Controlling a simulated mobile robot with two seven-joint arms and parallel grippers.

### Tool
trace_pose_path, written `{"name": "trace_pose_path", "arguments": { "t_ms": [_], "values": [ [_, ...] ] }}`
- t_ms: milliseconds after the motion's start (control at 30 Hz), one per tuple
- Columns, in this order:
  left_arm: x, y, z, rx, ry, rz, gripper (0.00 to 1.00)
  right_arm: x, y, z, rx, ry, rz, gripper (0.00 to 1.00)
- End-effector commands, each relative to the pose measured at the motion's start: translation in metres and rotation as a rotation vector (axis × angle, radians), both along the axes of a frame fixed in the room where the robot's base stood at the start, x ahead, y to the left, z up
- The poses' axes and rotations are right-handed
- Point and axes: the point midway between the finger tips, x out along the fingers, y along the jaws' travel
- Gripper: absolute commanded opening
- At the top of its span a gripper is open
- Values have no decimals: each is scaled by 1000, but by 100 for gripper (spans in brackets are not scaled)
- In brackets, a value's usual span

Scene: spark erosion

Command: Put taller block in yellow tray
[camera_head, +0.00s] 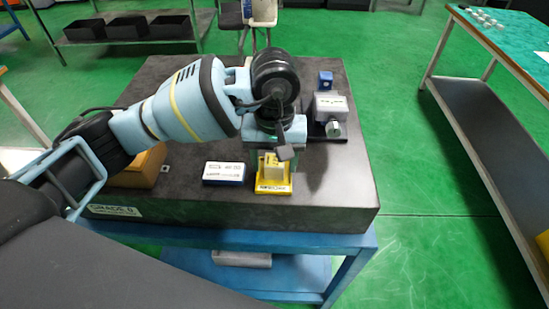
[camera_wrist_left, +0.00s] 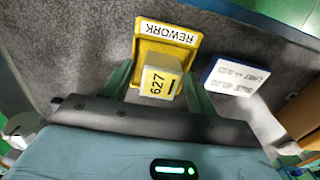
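The yellow tray (camera_head: 284,188) lies near the front edge of the dark slab; the wrist view shows it with a REWORK label (camera_wrist_left: 168,33). Gaps show between the fingers and the block, so the gripper looks open. In the head view my left gripper (camera_head: 275,155) partly hides the block. I see no second beige block to compare heights. My right gripper is not in view.
A blue box with a white label (camera_head: 224,172) sits left of the tray. A grey device (camera_head: 331,106) and a small blue block (camera_head: 325,79) stand behind, at right. A yellow-orange object (camera_head: 140,168) is at left, partly behind my arm. The slab's right front is clear.

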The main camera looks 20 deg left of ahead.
Motion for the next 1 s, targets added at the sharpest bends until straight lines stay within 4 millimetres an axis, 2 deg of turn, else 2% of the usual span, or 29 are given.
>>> {"name": "trace_pose_path", "arguments": {
  "t_ms": [167, 367, 800, 1000],
  "values": [
    [0, 0, 1, 0, 0, 0, 58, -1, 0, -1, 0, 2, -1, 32],
    [1, 0, 18, 0, -2, 0, 58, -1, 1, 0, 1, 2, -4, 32],
    [1, 0, 101, 0, -4, 0, 58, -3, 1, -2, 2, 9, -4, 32],
    [0, 0, 121, 0, -1, 0, 58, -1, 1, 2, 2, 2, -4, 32]
  ]
}}
